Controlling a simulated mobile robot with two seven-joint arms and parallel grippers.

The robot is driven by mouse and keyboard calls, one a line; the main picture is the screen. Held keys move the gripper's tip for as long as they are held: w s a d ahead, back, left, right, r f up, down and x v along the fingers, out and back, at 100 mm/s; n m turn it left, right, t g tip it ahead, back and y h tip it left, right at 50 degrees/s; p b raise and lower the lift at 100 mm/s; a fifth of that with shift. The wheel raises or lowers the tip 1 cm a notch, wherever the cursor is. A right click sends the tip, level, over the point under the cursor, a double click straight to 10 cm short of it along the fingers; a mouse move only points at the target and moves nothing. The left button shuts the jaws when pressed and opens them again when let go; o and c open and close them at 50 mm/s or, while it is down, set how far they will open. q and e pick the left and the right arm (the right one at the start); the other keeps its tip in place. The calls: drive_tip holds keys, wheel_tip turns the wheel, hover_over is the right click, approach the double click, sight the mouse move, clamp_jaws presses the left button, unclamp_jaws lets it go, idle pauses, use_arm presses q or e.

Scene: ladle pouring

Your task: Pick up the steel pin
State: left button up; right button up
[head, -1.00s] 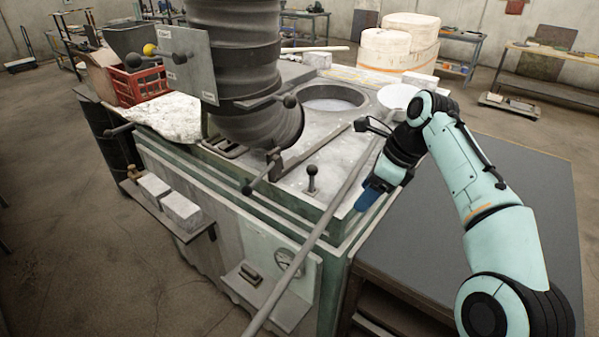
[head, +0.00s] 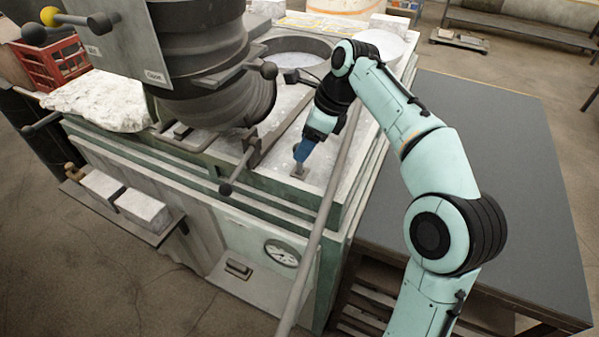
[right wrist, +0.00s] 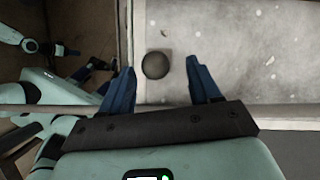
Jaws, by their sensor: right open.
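The steel pin is a short upright pin with a dark round knob on the furnace's top plate. In the right wrist view its knob (right wrist: 155,65) shows between the fingertips, nearer the left finger, seen from above. In the head view only its base (head: 299,173) shows; the blue fingers cover the knob. My right gripper (head: 302,152) points down at the pin from above. In the right wrist view the right gripper (right wrist: 160,66) is open, a blue finger on each side, with nothing held. My left gripper is not in view.
A long grey handle (head: 318,225) runs diagonally over the furnace's front edge, close beside my right arm. A thick ribbed duct (head: 205,60) and ball-ended levers stand left of the gripper. A round opening (head: 295,52) lies behind. The dark table (head: 500,170) at right is bare.

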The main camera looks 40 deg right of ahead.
drive_tip(key=shift+w+a+f, duration=0.15)
drive_tip(key=shift+w+f, duration=0.2)
drive_tip(key=shift+f, duration=0.3)
drive_tip(key=b, duration=0.2)
hover_over(300, 177)
wheel_tip(300, 177, down, 4)
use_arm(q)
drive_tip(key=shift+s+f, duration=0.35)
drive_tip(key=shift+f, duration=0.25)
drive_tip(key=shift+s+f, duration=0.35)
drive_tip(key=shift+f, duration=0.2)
use_arm(e)
drive_tip(key=shift+w+f, duration=0.45)
drive_tip(key=shift+w, duration=0.3)
drive_tip(key=c, duration=1.1)
use_arm(q)
drive_tip(key=shift+p, duration=0.3)
use_arm(e)
drive_tip(key=shift+o, duration=0.2)
drive_tip(key=shift+r, duration=0.1)
